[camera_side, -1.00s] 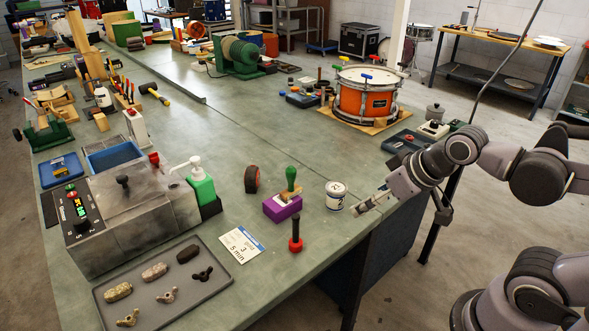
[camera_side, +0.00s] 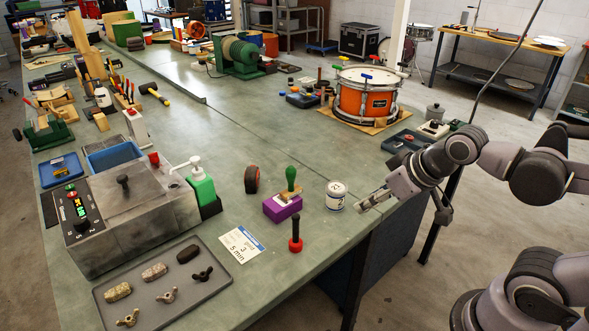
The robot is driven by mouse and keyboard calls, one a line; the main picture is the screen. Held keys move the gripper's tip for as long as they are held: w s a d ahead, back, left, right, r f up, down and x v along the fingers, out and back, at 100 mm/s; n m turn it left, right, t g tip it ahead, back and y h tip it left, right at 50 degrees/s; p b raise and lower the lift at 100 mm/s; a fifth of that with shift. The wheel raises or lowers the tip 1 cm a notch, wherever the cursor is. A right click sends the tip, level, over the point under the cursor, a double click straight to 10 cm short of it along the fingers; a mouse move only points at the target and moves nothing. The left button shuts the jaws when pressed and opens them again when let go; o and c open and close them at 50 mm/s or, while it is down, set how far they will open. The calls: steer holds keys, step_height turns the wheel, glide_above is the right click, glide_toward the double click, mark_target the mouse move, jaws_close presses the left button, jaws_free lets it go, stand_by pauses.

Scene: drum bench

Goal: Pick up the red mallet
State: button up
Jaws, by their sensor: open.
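A small upright piece with a red base and a dark handle (camera_side: 296,244) stands near the bench's front right edge; it may be the red mallet. Smaller red-, blue- and green-topped pieces show at the orange drum (camera_side: 366,103), and a small red top (camera_side: 378,59) is among them; I cannot tell for sure which is the mallet. My gripper (camera_side: 366,203) is open and empty at the bench's right edge. Its fingers point left, just right of a white jar (camera_side: 336,196), and it is apart from the red-based piece.
A purple block with a green-handled tool (camera_side: 282,207) stands left of the jar. A grey tray (camera_side: 214,289) of wing nuts and stones lies at the front. A green bottle (camera_side: 201,186) stands beside the grey machine (camera_side: 126,215). The bench middle (camera_side: 260,130) is clear.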

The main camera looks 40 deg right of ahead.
steer(key=n+g, duration=0.7)
steer(key=n, duration=1.1)
glide_above(295, 214)
steer(key=shift+d+r, duration=0.1)
steer(key=shift+r, duration=0.05)
steer(key=shift+w, duration=0.1)
steer(key=shift+f, duration=0.5)
step_height(295, 214, down, 5)
steer(key=shift+r, duration=0.1)
steer(key=shift+s+a+f, duration=0.1)
steer(key=shift+s+f, duration=0.05)
steer(key=shift+f, duration=1.15)
steer(key=shift+s+a+f, duration=0.1)
steer(key=shift+s+f, duration=0.05)
steer(key=shift+f, duration=1.15)
